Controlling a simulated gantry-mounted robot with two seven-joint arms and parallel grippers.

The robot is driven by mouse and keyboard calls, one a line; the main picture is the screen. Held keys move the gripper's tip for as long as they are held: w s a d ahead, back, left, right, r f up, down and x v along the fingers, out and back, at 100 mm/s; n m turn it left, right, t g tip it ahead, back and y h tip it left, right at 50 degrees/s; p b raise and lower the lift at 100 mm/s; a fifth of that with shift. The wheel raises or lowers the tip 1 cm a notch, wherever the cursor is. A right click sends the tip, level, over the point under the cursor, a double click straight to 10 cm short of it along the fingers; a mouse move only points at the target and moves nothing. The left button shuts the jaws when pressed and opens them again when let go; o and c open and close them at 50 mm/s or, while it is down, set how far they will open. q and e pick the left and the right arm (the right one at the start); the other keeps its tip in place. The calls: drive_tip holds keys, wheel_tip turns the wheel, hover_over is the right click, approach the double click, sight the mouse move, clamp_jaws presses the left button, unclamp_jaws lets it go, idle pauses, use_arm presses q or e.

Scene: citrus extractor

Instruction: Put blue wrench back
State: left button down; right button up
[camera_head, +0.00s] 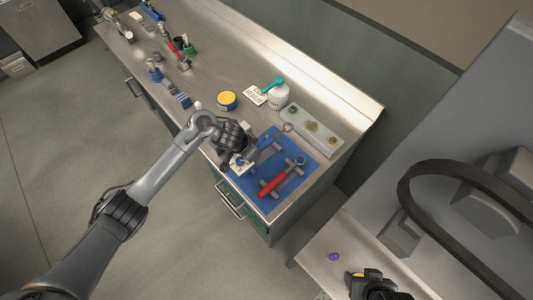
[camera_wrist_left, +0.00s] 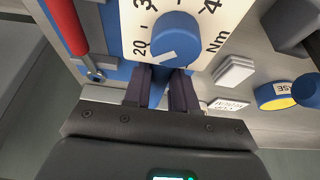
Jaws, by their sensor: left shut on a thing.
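The blue wrench (camera_head: 264,143) is partly hidden by my left gripper; its metal ring end (camera_head: 288,127) points to the back right, over the upper edge of the blue mat (camera_head: 296,150). My left gripper (camera_head: 243,150) is at the mat's upper left and shut on the wrench's blue handle. In the left wrist view, a strip of blue (camera_wrist_left: 157,92) shows between its fingers. A red wrench (camera_head: 273,186) lies on holders on the mat. My right gripper (camera_head: 368,284) is at the bottom edge beside a yellow part; its jaws are unclear.
A white dial plate (camera_head: 240,164) with a blue knob (camera_wrist_left: 167,38) is beside the left gripper. A yellow tin (camera_head: 227,100), white card (camera_head: 254,96), white bottle (camera_head: 278,97) and control box (camera_head: 312,130) stand behind. A purple knob (camera_head: 334,257) is at lower right.

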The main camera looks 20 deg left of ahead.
use_arm(q)
drive_tip(key=f, duration=0.1)
drive_tip(key=a+f, duration=0.1)
drive_tip(key=f, duration=0.1)
drive_tip(key=shift+w+a, duration=0.15)
drive_tip(key=shift+a, duration=0.15)
drive_tip(key=shift+f, duration=0.75)
drive_tip(key=c, duration=0.9)
unclamp_jaws()
drive_tip(key=shift+f, duration=0.1)
